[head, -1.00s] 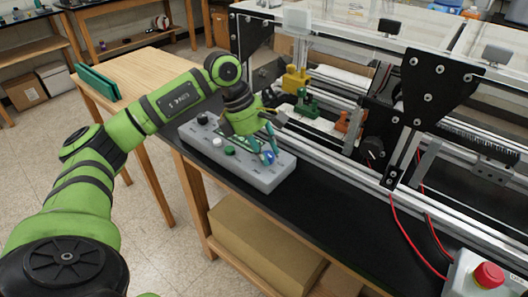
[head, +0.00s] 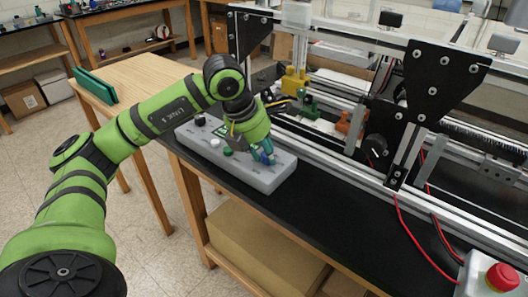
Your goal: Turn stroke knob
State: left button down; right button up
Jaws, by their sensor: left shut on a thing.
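A grey control box (head: 268,184) lies on the black bench top at the frame's near side. It carries a black knob (head: 200,120) at its left end, a white button (head: 215,143) and a green button (head: 228,151). My left gripper (head: 266,158) points down at the right part of the box, its fingers shut around a blue knob there. The fingers mostly hide this knob, and its label cannot be read. A larger black knob (head: 377,148) with a white mark sits on the machine frame, apart from the gripper. My right gripper is out of view.
The aluminium extrusion frame (head: 340,168) runs behind the box, with yellow, green and orange blocks along it. A red emergency button (head: 502,277) stands at the lower right, with red cables nearby. The bench top (head: 325,222) is clear right of the box.

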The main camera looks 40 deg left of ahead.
pick_arm(q)
jog(key=shift+r+n, duration=0.1)
jog(key=shift+n, duration=0.2)
jog(key=c, duration=0.9)
grip_release()
jog(key=shift+c, duration=0.2)
jog(key=v, duration=1.2)
jog(key=shift+s, duration=0.15)
